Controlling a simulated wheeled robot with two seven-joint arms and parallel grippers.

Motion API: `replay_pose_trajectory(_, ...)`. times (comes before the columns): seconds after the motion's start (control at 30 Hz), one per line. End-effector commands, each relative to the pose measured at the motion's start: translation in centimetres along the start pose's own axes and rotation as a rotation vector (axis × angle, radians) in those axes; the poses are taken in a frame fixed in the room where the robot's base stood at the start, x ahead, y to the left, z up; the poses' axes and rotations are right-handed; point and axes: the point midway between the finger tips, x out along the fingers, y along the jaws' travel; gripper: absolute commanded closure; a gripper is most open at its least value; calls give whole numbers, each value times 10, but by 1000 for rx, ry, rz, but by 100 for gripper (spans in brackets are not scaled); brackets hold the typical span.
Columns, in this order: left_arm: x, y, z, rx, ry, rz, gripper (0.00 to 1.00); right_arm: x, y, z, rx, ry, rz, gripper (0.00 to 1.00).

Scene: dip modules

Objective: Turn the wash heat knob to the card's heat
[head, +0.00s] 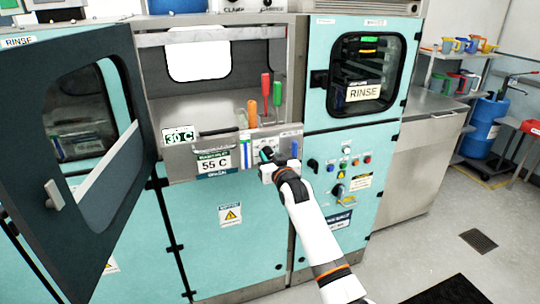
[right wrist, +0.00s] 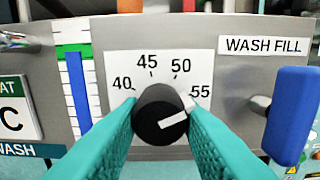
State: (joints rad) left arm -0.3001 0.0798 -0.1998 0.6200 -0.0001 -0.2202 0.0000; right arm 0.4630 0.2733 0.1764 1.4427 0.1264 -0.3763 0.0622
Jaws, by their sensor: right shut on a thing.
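The wash heat knob (right wrist: 162,115) is black and round, on a white dial (right wrist: 122,64) marked 40, 45, 50 and 55. Its white line points right and slightly up, near the 55 mark. The teal fingers of my right gripper (right wrist: 163,122) are shut on the knob, one on each side. In the head view my right gripper (head: 268,160) is at the machine's front panel and hides most of the dial. A card (head: 213,163) left of it reads 55 C. Only that card's right edge shows in the right wrist view (right wrist: 14,112). My left gripper is out of view.
A blue lever (right wrist: 290,112) sits right of the dial under a WASH FILL label. A blue level gauge (right wrist: 78,92) stands left of it. Another card (head: 178,136) reads 30 C. A dark door (head: 88,262) stands open at left. Orange, red and green handles rise above the panel.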

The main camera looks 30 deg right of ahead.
Motion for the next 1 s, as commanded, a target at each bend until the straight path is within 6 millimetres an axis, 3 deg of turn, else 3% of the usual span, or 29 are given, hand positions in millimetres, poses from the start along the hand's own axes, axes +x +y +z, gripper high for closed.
replay_pose_trajectory(0.4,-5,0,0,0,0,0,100,0,1,-2,157,6,0,93)
replay_pose_trajectory(0.87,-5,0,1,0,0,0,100,0,1,-3,168,7,0,93)
replay_pose_trajectory(0.9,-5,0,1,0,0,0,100,0,1,-3,168,7,0,68)
replay_pose_trajectory(1.0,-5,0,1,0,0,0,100,0,1,-3,168,6,0,52)
